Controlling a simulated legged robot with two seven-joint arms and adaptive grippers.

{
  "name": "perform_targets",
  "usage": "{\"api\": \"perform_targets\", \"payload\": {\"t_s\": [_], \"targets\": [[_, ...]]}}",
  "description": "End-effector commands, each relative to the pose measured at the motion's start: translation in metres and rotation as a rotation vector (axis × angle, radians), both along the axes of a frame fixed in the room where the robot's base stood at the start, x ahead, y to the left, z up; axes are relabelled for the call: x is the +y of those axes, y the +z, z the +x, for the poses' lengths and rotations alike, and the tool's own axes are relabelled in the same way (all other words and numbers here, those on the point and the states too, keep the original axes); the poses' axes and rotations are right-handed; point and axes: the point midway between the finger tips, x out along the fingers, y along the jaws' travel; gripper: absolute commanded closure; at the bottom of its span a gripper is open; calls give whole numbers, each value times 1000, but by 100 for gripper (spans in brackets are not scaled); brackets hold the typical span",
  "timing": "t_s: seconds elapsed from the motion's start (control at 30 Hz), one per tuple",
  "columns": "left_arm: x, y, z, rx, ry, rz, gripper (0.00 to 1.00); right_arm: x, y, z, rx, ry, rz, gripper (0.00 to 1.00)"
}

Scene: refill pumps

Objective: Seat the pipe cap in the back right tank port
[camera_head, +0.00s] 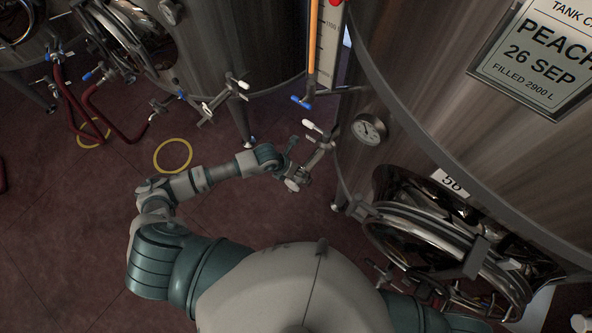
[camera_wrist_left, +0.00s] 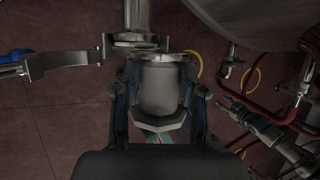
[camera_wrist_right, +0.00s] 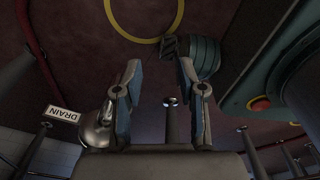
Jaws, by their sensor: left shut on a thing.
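My left gripper (camera_wrist_left: 158,100) is shut on the pipe cap (camera_wrist_left: 158,90), a grey cup-shaped piece with a flanged rim. The rim faces a flanged metal pipe end (camera_wrist_left: 137,36), which looks like the tank port. In the left wrist view the rim sits slightly right of the pipe end and very near it; I cannot tell whether they touch. An open hinged clamp (camera_wrist_left: 62,66) reaches left from the pipe end. In the head view my left gripper (camera_head: 291,172) is beside the large right tank's valve fitting (camera_head: 320,136). My right gripper (camera_wrist_right: 160,70) is open and empty.
The large tank (camera_head: 440,110) on the right carries a gauge (camera_head: 369,128) and a round manway (camera_head: 440,235). Another tank (camera_head: 235,45) with red hoses (camera_head: 115,113) stands behind.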

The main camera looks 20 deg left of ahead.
Motion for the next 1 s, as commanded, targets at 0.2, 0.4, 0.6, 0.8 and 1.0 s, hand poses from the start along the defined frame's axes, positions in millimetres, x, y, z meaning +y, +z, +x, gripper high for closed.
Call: {"api": "perform_targets", "payload": {"t_s": [0.2,0.4,0.6,0.8,1.0], "targets": [[8,-27,0,1,2,-5,100,-8,-22,-2,4,0,-10,60],[5,-46,0,2,2,-4,100,10,-36,-4,5,-1,11,60],[1,-63,0,2,1,4,100,23,-48,-5,8,2,27,60],[1,-69,0,1,1,5,100,10,-52,-6,9,4,11,60],[2,-69,0,0,-1,-4,100,-6,-52,-5,7,1,-8,60]]}}
